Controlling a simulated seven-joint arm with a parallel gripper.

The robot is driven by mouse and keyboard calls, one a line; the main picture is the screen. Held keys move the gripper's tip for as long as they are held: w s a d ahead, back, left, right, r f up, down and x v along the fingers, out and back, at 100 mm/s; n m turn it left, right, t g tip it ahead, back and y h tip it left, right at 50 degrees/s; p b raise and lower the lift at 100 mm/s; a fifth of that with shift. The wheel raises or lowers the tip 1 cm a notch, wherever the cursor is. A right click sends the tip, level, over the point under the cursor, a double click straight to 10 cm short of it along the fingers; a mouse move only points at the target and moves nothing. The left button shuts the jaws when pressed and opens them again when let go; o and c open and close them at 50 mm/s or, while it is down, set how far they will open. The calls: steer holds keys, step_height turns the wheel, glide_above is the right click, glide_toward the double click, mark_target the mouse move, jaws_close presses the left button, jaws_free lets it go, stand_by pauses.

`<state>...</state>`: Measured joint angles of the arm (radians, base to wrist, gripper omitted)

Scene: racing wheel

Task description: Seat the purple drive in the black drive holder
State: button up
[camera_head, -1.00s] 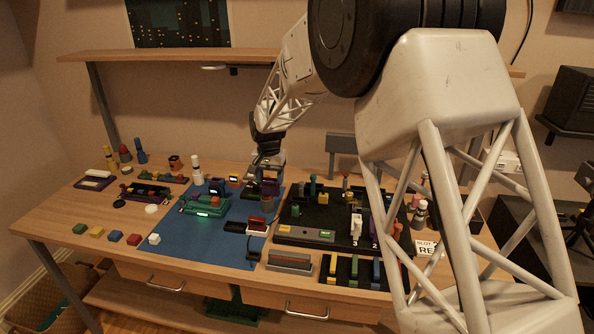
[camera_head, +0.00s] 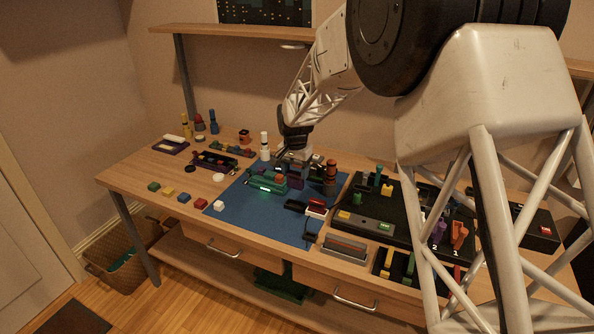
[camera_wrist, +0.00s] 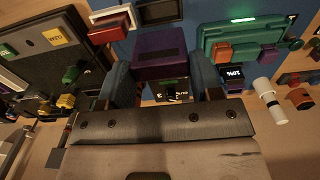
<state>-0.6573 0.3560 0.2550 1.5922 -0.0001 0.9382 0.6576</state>
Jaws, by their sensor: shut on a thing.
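My gripper (camera_wrist: 163,82) is shut on the purple drive (camera_wrist: 160,52), with one blue finger on each side of it. The drive's broad purple face shows in the wrist view. In the head view my gripper (camera_head: 297,172) and the drive are over the back part of the blue mat, just right of the green device, and the fingertips are hard to make out. The black drive holder (camera_head: 294,205) lies on the mat nearer the front, apart from the drive. It seems to show in the wrist view beyond the drive (camera_wrist: 158,12), partly cut off.
A white holder with a red block (camera_head: 316,207) is beside the black holder. A lit green device (camera_head: 266,186) is left of my gripper, and a brown-orange cylinder (camera_head: 330,172) stands close on its right. A large black panel (camera_head: 365,215) fills the right. The front-left mat is clear.

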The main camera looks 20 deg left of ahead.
mark_target(295, 188)
steer(key=shift+f, duration=0.1)
steer(key=shift+f, duration=2.8)
steer(key=shift+f, duration=1.4)
stand_by(0.6)
steer(key=o, duration=1.1)
steer(key=shift+c, duration=0.2)
steer(key=shift+r, duration=3.85)
steer(key=shift+d, duration=0.1)
